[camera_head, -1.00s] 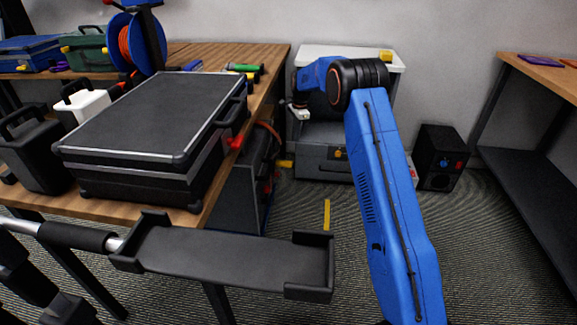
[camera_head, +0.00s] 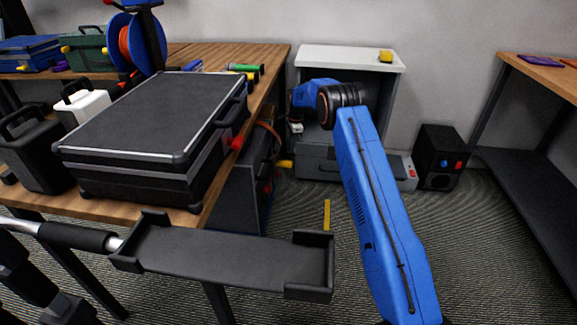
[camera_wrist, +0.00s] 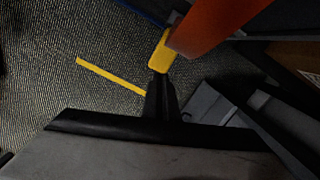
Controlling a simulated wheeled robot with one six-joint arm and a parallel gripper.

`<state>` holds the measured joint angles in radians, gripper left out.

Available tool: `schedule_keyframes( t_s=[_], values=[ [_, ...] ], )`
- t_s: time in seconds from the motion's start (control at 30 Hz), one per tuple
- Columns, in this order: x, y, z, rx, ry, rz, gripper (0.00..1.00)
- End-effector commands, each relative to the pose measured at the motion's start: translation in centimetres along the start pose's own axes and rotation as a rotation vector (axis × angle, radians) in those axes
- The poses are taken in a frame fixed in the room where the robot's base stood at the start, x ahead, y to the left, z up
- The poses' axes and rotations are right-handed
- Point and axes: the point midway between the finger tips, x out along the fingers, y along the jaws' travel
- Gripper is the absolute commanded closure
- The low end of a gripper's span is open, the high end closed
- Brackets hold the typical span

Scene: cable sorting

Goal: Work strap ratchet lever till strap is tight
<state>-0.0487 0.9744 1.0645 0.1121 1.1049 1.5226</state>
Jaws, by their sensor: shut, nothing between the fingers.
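An orange strap (camera_head: 268,132) runs along the top of a dark case (camera_head: 238,188) beside the left workbench. A yellow lever end (camera_head: 284,164) sticks out to the right of the case. In the wrist view, the strap (camera_wrist: 212,24) is a broad orange band at the top, and the yellow lever end (camera_wrist: 160,52) lies beside it. My gripper (camera_wrist: 162,84) is shut and empty, its tips pointing at the yellow end. They overlap it in the picture; I cannot tell whether they touch. The ratchet body and strap tension cannot be made out.
A grey box (camera_head: 316,160) sits under a white-topped stand (camera_head: 348,57). A black box (camera_head: 440,155) stands to its right. A yellow strip (camera_head: 327,214) lies on the open carpet. A large black case (camera_head: 150,115) sits on the left workbench (camera_head: 262,100).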

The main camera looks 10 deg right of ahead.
Motion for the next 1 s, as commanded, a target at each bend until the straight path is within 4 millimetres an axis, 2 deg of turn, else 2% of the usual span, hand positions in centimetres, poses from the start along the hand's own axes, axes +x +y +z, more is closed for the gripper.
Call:
schedule_keyframes(
  t_s=[0.27,0.7,1.0],
  values=[
    [1.5,0.0,0.0,0.000,0.000,0.001,1.00],
    [6.2,0.0,0.0,0.000,0.000,0.001,1.00],
    [7.0,0.0,0.0,0.000,0.000,0.001,1.00]
  ],
)
